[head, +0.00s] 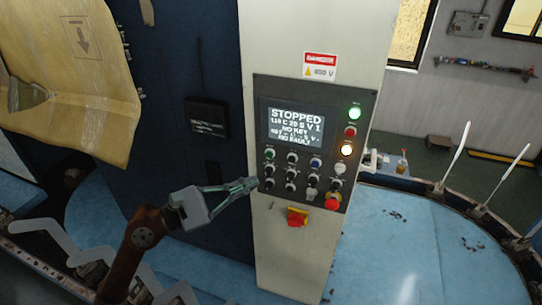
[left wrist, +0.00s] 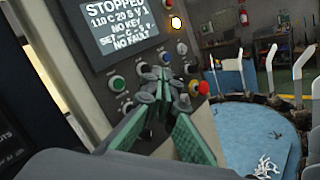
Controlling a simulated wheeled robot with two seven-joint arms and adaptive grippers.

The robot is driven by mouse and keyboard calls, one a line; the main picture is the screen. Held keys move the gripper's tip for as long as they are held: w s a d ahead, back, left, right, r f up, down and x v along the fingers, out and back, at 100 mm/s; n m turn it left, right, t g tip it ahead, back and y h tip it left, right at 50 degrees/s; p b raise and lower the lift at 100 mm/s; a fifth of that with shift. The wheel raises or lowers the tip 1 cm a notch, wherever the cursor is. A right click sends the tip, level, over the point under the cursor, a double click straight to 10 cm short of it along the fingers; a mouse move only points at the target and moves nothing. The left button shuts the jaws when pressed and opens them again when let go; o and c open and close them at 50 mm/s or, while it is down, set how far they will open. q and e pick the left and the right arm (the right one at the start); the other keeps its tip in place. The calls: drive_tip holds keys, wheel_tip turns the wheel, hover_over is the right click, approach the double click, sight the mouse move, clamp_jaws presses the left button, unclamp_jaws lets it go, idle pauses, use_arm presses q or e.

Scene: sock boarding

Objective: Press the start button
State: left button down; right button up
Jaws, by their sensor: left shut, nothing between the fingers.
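The grey control panel (head: 262,118) is on the front of a pale cabinet. Its screen (head: 294,126) reads STOPPED, with NO KEY and NO FAULT below. A green button (head: 270,154) is at the left of the upper knob row; it also shows in the left wrist view (left wrist: 117,83). I cannot read its label. My left gripper (head: 252,183) is shut and empty, its tips by the panel's lower left knobs, below the green button. In the left wrist view the fingertips (left wrist: 155,84) appear right of the green button and cover some knobs. I cannot tell if they touch.
A red emergency button (head: 333,201) is at the panel's lower right. A red and yellow switch (head: 297,216) sits below the panel. A blue round table (head: 420,240) with upright white boards lies right of the cabinet.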

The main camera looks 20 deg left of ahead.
sight(269, 154)
use_arm(q)
drive_tip(key=w, duration=0.8)
drive_tip(key=shift+w+a, duration=0.2)
drive_tip(key=shift+w, duration=0.1)
drive_tip(key=shift+w, duration=0.1)
idle(1.1)
drive_tip(key=shift+w, duration=0.35)
